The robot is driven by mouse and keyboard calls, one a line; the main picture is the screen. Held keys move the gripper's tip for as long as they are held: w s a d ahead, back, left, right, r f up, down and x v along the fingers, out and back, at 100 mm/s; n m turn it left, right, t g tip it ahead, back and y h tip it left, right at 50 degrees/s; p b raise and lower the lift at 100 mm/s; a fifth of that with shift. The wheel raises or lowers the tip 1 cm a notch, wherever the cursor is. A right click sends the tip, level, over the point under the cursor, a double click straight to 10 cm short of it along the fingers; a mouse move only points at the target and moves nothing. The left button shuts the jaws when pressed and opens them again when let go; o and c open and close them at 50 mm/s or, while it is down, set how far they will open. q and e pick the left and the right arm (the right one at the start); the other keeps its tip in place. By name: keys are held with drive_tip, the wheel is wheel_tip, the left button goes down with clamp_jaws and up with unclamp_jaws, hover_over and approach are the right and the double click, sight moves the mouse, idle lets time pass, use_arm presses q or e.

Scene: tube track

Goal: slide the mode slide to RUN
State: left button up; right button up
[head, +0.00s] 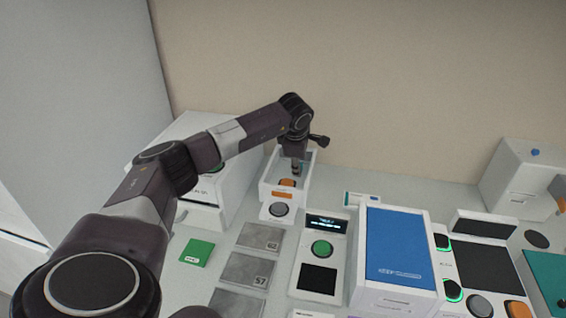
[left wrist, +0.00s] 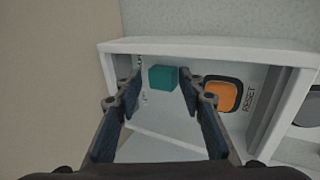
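The mode slide, which I take to be the teal block (left wrist: 163,78), sits inside a white open-topped box (left wrist: 220,46) in the left wrist view. Small lettering to its left is partly hidden and too small to read. My left gripper (left wrist: 158,88) is open, its fingertips on either side of the teal block with gaps visible; contact is not clear. In the head view the left gripper (head: 296,168) points down into the white box (head: 306,187), and the slide is hidden there. My right gripper is not in view.
An orange button (left wrist: 221,95) marked RESET sits just right of the gripper's fingers, inside the box. The box's walls stand close around the gripper. A white machine (head: 205,150) is to the left, and a blue-topped box (head: 398,245) is to the right.

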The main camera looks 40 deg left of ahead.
use_arm(q)
drive_tip(key=shift+s+r+p, duration=0.15)
drive_tip(key=shift+r+p, duration=2.2)
drive_tip(key=shift+r, duration=1.1)
